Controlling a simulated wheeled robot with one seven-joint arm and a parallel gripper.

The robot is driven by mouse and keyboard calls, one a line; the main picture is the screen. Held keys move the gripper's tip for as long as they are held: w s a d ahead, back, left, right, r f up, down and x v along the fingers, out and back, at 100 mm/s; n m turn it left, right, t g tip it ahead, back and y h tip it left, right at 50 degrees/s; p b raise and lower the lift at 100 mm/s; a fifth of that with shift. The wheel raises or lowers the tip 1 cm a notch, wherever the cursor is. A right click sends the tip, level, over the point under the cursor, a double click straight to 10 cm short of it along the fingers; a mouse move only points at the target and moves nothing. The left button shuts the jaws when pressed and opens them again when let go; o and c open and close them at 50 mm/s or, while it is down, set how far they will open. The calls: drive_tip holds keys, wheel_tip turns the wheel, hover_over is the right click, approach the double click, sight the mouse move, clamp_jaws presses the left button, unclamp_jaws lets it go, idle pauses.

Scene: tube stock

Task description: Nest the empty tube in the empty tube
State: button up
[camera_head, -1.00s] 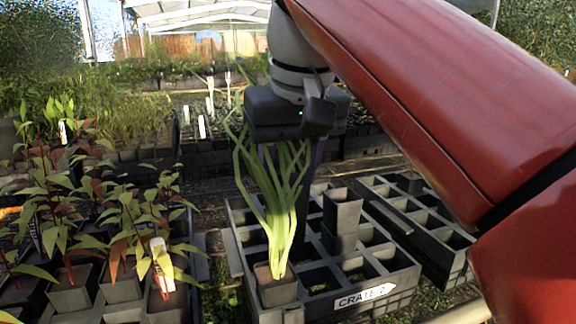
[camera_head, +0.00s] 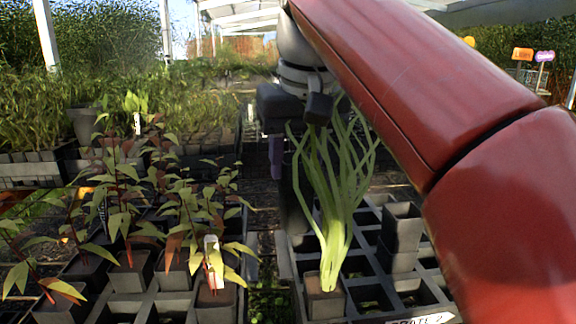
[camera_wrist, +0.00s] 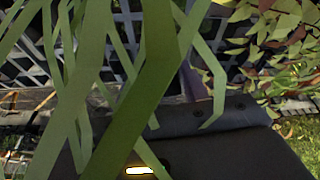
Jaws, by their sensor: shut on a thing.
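My gripper (camera_head: 287,165) points down in the head view, behind and left of a leafy green plant. It is shut on a dark narrow thing (camera_head: 297,205), apparently an empty tube, partly hidden by leaves; its lower end is hard to make out. In the wrist view, green leaves cross close to the camera, a purple finger (camera_wrist: 195,82) shows behind them, and the held thing cannot be made out. A grey square tube (camera_head: 402,228) stands upright in the crate (camera_head: 375,318) to the right, with an open top and apparently another tube under it.
The green plant (camera_head: 335,225) stands in a pot at the crate's front left, close to my gripper. Red-stemmed seedlings (camera_head: 130,215) fill a tray to the left. A narrow gap of ground (camera_head: 266,290) lies between tray and crate. More plants stand behind.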

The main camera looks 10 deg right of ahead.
drive_tip(key=w+d+m+p, duration=0.2)
drive_tip(key=w+d, duration=0.6)
drive_tip(key=w, duration=0.1)
drive_tip(key=shift+d+h, duration=0.3)
drive_tip(key=shift+d, duration=0.1)
drive_tip(key=shift+w+f, duration=0.1)
drive_tip(key=shift+f, duration=0.2)
idle(0.3)
wheel_tip(320, 180, down, 6)
drive_tip(key=b, duration=0.4)
idle(1.0)
drive_tip(key=shift+f, duration=0.25)
drive_tip(key=o, duration=1.2)
drive_tip(key=shift+o, duration=0.2)
